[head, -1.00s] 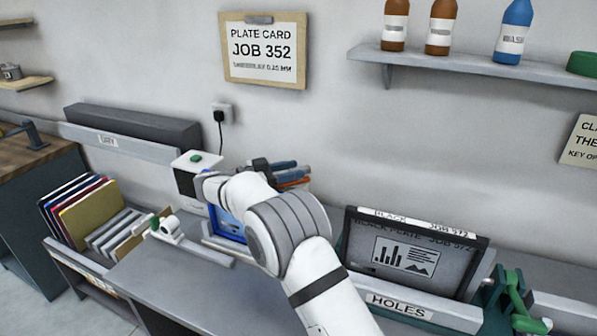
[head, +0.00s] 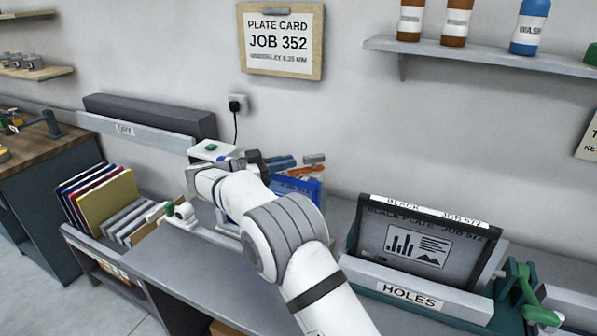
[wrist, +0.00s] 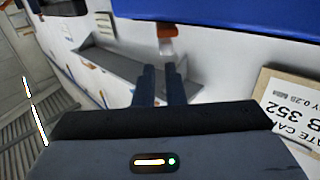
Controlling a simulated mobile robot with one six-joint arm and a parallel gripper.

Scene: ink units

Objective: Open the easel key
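A holder marked HOLES (head: 410,297) stands at the right of the bench with a black-framed plate (head: 415,243) leaning in it. A green lever-like part (head: 530,294) sits at its right end and may be the easel key; I cannot be sure. A small white fitting with a green knob (head: 180,213) stands at the bench's left. My gripper is mostly hidden behind my arm in the head view, near a blue panel (head: 305,187). In the wrist view its two dark fingers (wrist: 160,86) are close together, with nothing visible between them.
Upright boards (head: 108,200) fill a rack at left. A bottle shelf (head: 480,57) is on the wall above right. The bench front (head: 215,283) is clear.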

